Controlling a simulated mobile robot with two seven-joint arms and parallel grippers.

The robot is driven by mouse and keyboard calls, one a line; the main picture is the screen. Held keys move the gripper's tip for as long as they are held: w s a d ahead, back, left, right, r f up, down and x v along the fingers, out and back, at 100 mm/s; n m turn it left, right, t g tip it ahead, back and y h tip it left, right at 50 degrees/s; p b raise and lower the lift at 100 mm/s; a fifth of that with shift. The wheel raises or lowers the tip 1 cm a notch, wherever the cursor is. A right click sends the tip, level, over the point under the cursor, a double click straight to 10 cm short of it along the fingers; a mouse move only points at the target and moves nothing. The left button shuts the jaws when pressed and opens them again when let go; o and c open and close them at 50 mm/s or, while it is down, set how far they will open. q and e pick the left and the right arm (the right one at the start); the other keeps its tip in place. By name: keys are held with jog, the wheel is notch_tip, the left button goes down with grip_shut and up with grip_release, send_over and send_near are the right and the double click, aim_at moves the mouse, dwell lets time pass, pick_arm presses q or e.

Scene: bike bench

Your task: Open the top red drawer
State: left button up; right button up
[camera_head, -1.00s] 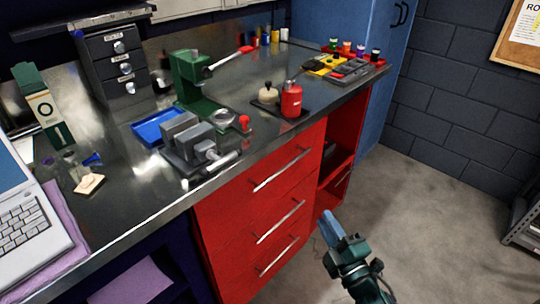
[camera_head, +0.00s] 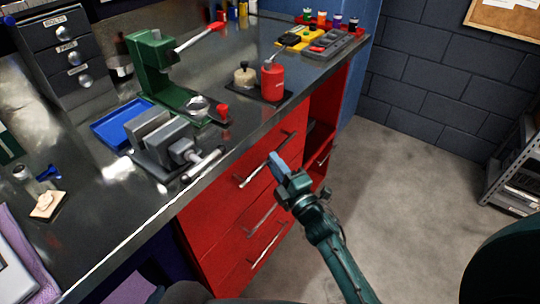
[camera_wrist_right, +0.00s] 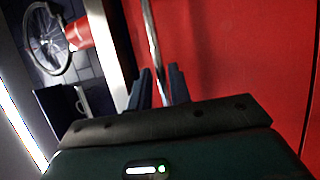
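The red drawer unit stands under the bench. Its top red drawer (camera_head: 222,193) looks closed, with a long metal bar handle (camera_head: 253,175) set at a slant across its front. My right gripper (camera_head: 275,160) is at this handle, its blue fingertips covering part of the bar. In the right wrist view, the handle (camera_wrist_right: 152,35) runs down between the two parted fingers (camera_wrist_right: 160,78) of my right gripper. I see no clear grip on the bar. The red drawer front (camera_wrist_right: 235,50) fills the right of that view. My left gripper is not in view.
Two lower drawers have bar handles (camera_head: 266,241) below. A grey vise (camera_head: 165,145), a green press (camera_head: 155,65), a blue tray (camera_head: 118,122) and a red can (camera_head: 273,80) stand on the metal benchtop. The floor (camera_head: 400,190) to the right is clear.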

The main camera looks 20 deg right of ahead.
jog(key=shift+x, duration=1.5)
jog(key=shift+c, duration=0.2)
grip_shut()
